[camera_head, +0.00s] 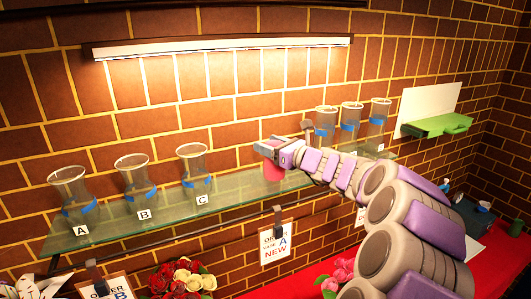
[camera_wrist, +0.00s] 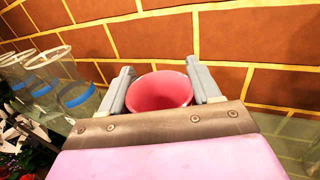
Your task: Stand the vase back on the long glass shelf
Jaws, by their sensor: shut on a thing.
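My gripper (camera_head: 268,148) is shut on a pink-red vase (camera_head: 272,172), its jaws on either side of the rim. In the wrist view the open mouth of the vase (camera_wrist: 160,92) faces the camera between the two fingers (camera_wrist: 160,84). The long glass shelf (camera_head: 240,195) runs along the brick wall. The vase appears over the shelf's middle stretch, right of glass C; I cannot tell whether its base touches the glass. The shelf also shows in the wrist view (camera_wrist: 285,150).
Clear glasses A (camera_head: 72,190), B (camera_head: 136,180) and C (camera_head: 194,170) stand on the left of the shelf. Three more glasses (camera_head: 350,125) stand at the right end, close to my arm. The middle is free. Red and white flowers (camera_head: 180,280) are below.

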